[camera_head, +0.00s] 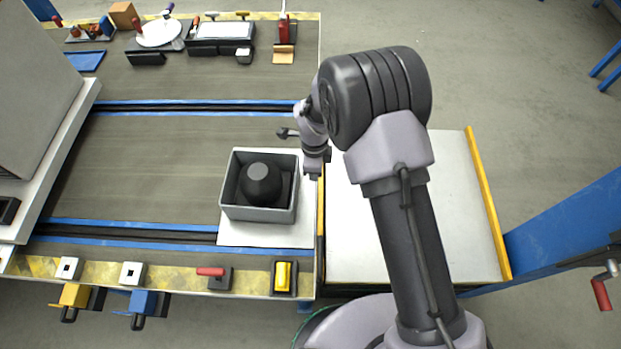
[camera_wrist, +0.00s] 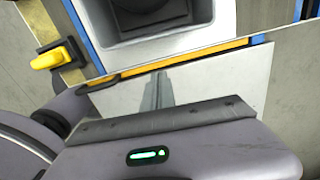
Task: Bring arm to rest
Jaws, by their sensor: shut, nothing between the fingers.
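My arm stands at the right of the head view, folded at a large dark joint, with its wrist hanging to the left of that joint. My gripper (camera_head: 313,174) points down, shut and empty. It is just right of the grey square box (camera_head: 260,213), near the seam between the table and the white side surface (camera_head: 350,235). The box holds a black rounded part (camera_head: 261,183). The wrist view shows part of the box (camera_wrist: 109,38) at the top and the white surface (camera_wrist: 195,85) below it. My own grey casing with a green light fills the bottom of that view.
The table (camera_head: 150,170) has two blue-edged rails. A yellow block (camera_head: 284,277) and a red-handled part (camera_head: 211,272) sit along its front edge. Tools line the back edge. A large grey unit (camera_head: 30,95) stands at left. A blue post (camera_head: 570,235) stands at right.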

